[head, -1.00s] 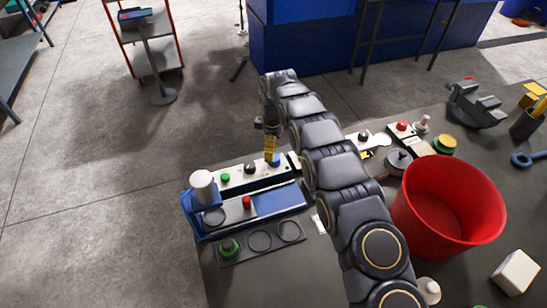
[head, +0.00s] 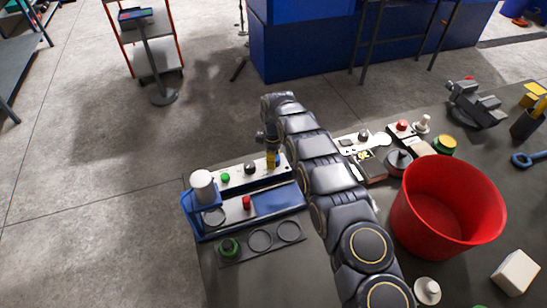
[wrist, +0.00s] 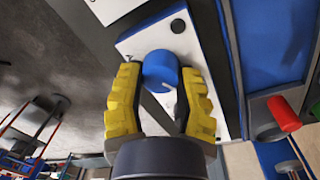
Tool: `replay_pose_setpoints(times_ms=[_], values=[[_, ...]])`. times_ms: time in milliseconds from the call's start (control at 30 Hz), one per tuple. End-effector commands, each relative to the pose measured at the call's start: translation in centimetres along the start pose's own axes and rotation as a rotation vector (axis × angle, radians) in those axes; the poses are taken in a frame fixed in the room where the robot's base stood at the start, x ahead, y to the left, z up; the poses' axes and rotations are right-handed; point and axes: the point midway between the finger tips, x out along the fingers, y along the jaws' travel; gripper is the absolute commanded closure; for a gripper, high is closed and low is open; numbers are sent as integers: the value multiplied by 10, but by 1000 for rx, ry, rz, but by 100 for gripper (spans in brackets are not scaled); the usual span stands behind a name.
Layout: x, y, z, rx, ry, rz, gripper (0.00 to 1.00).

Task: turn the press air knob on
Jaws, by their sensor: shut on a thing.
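The blue air knob (wrist: 160,69) sits on the white panel (wrist: 207,75) of the press, with a pale pointer mark on it. My gripper (wrist: 160,85) has its yellow fingers on either side of the knob and is shut on it. In the head view, my gripper (head: 271,160) points down at the right part of the press panel (head: 235,177) and hides most of the knob. The press (head: 200,215) is blue, with a white cylinder (head: 203,184) at its left end.
A green button (head: 225,177) and a black knob (head: 250,168) share the panel. A red knob (head: 246,202) stands on the press bed. A tray with round recesses (head: 260,241) lies in front. A red bucket (head: 447,210) stands to the right, beyond my arm.

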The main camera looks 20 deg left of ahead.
Motion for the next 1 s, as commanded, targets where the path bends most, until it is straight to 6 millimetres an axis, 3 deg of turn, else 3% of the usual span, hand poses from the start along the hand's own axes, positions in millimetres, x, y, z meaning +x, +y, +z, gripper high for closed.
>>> replay_pose_setpoints(times_ms=[367,1000], values=[[2,-1,0,105,-9,-5,99],[3,-1,0,675,-45,-7,99]])
